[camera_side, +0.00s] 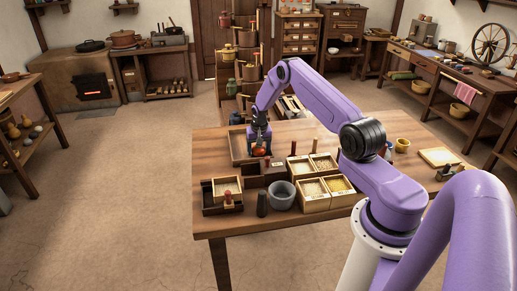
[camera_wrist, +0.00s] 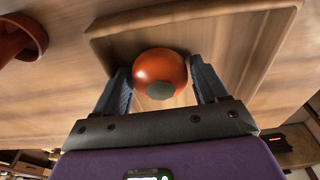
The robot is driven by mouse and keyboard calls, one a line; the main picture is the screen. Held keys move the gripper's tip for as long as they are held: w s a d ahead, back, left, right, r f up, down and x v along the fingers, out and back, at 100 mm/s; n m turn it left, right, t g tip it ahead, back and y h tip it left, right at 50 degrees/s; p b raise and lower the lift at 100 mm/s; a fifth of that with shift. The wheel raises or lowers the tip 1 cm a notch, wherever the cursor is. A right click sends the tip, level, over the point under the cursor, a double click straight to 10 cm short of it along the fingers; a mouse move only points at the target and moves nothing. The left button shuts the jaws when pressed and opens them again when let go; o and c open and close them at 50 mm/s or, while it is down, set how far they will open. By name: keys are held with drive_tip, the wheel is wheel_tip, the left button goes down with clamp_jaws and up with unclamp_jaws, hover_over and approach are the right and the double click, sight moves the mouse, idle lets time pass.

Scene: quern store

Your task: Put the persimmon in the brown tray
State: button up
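The persimmon (camera_side: 259,151) is orange-red and round. In the wrist view the persimmon (camera_wrist: 159,70) sits between my two fingers, with its dark greenish end toward the camera. My gripper (camera_side: 259,145) points down; in the wrist view my gripper (camera_wrist: 160,80) has a finger close against each side of the fruit. The brown tray (camera_side: 236,147) is a shallow wooden tray at the table's far left; its rim (camera_wrist: 190,14) shows behind the fruit in the wrist view. The persimmon is over or inside the tray's right part; I cannot tell whether it touches the floor.
Dark wooden boxes (camera_side: 252,181) stand just in front of the tray. A grey bowl (camera_side: 281,197) and pale grain boxes (camera_side: 314,203) stand nearer, with upright pegs around them. A reddish ring-shaped object (camera_wrist: 28,38) shows at the wrist view's upper left.

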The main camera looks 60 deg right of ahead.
sight(259, 150)
drive_tip(key=shift+r, duration=0.1)
wheel_tip(259, 150, up, 12)
drive_tip(key=s+a, duration=0.1)
drive_tip(key=s+a+r+n, duration=0.3)
drive_tip(key=a+r, duration=0.1)
drive_tip(key=a, duration=0.6)
drive_tip(key=s+a+r+n+y, duration=0.1)
drive_tip(key=s+a+r+n, duration=0.2)
drive_tip(key=a, duration=0.6)
drive_tip(key=s+a+r+n, duration=0.2)
drive_tip(key=a+r+n, duration=0.25)
drive_tip(key=a, duration=0.55)
drive_tip(key=s+a+r+n, duration=0.2)
drive_tip(key=s+a, duration=0.2)
drive_tip(key=s, duration=0.2)
drive_tip(key=s+a+r+n, duration=0.2)
drive_tip(key=s+a+n, duration=0.1)
drive_tip(key=s, duration=0.4)
drive_tip(key=s+d+r+n+g, duration=0.1)
drive_tip(key=s+n, duration=0.5)
drive_tip(key=s, duration=1)
drive_tip(key=shift+s+r+y, duration=0.15)
drive_tip(key=shift+s+y, duration=0.05)
drive_tip(key=shift+y, duration=0.1)
